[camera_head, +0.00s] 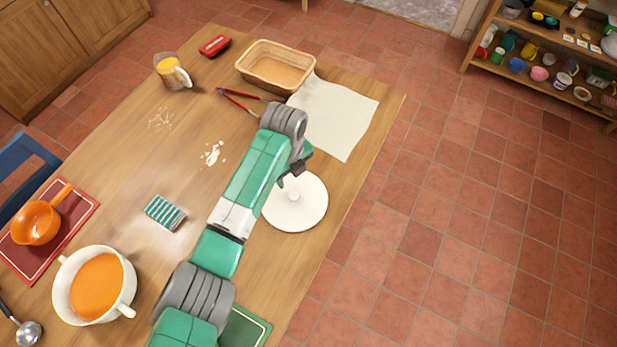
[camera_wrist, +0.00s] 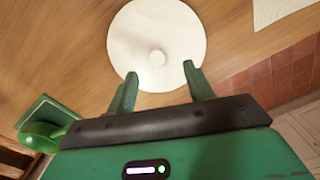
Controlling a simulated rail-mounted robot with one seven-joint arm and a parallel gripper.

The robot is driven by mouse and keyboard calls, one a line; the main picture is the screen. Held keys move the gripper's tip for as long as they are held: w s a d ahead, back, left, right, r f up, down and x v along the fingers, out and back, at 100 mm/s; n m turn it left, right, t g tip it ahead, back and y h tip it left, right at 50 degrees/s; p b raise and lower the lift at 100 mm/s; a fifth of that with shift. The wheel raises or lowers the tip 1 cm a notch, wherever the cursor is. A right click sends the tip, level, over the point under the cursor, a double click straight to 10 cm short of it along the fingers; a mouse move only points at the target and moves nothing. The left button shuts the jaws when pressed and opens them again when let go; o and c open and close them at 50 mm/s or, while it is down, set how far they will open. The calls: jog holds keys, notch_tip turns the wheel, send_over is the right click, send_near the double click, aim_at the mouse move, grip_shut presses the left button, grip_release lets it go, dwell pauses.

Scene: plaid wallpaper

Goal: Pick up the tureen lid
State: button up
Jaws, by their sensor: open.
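The tureen lid (camera_head: 310,207) is a white round disc with a small knob, lying flat on the wooden table near its right edge. In the wrist view the lid (camera_wrist: 157,38) lies ahead of my fingers, with its knob at the middle. My gripper (camera_wrist: 158,82) is open and empty, its two green fingers apart over the near rim of the lid. In the head view my green arm covers part of the lid's left side, and the fingers are mostly hidden. The white tureen (camera_head: 68,291) with orange soup stands at the lower left.
A cream cloth (camera_head: 335,112), wicker basket (camera_head: 276,66) and red-handled tool (camera_head: 240,97) lie beyond the lid. The table edge runs close by the lid's right.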

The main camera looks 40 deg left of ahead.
aim_at(293, 195)
jog(key=shift+s+f, duration=0.25)
jog(key=shift+s, duration=0.05)
jog(key=shift+d+f, duration=0.1)
jog(key=shift+f, duration=0.1)
jog(key=f+b, duration=0.1)
jog(key=f, duration=0.1)
jog(key=f+b, duration=0.1)
jog(key=f, duration=0.2)
jog(key=d+f, duration=0.1)
jog(key=f, duration=0.1)
jog(key=shift+s+f+b, duration=0.25)
jog(key=shift+f+b, duration=0.05)
jog(key=shift+b, duration=0.1)
jog(key=shift+r, duration=0.1)
